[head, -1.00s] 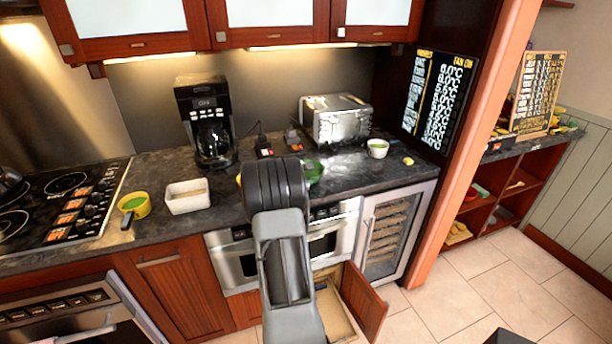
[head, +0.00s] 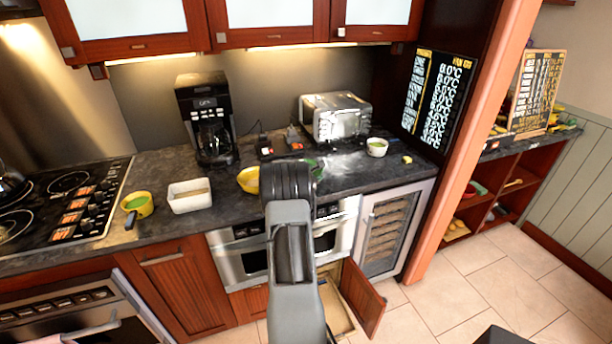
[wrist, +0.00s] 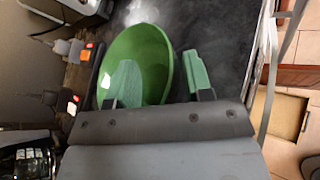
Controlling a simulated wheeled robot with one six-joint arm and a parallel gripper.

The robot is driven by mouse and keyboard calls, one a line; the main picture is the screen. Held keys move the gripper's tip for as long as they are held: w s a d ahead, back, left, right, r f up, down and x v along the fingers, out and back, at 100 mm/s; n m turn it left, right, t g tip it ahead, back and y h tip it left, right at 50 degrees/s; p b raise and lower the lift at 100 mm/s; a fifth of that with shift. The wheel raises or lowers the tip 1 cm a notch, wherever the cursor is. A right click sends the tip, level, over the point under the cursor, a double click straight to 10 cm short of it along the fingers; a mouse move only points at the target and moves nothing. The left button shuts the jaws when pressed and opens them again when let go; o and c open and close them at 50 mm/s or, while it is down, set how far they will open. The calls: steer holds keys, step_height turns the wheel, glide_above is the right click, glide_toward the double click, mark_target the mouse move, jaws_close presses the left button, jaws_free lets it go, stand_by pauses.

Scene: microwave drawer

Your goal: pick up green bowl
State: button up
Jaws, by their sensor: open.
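The green bowl (wrist: 150,50) stands on the dark countertop (wrist: 215,30), large in the wrist view just ahead of my gripper. In the head view only a sliver of the green bowl (head: 317,170) shows, because my arm hides the rest. My gripper (wrist: 160,82) is open, its two green-padded fingers apart. The left finger overlaps the bowl in the picture and the right finger is just right of its rim. I cannot tell whether either finger touches the bowl.
A yellow bowl (head: 249,180) is left of my arm, near a white rectangular dish (head: 189,195) and a coffee maker (head: 207,120). A toaster oven (head: 336,117) and a small white bowl (head: 377,147) stand to the right. An open drawer (head: 337,307) is below the counter.

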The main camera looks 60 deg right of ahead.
steer(key=shift+c, duration=0.4)
jaws_close()
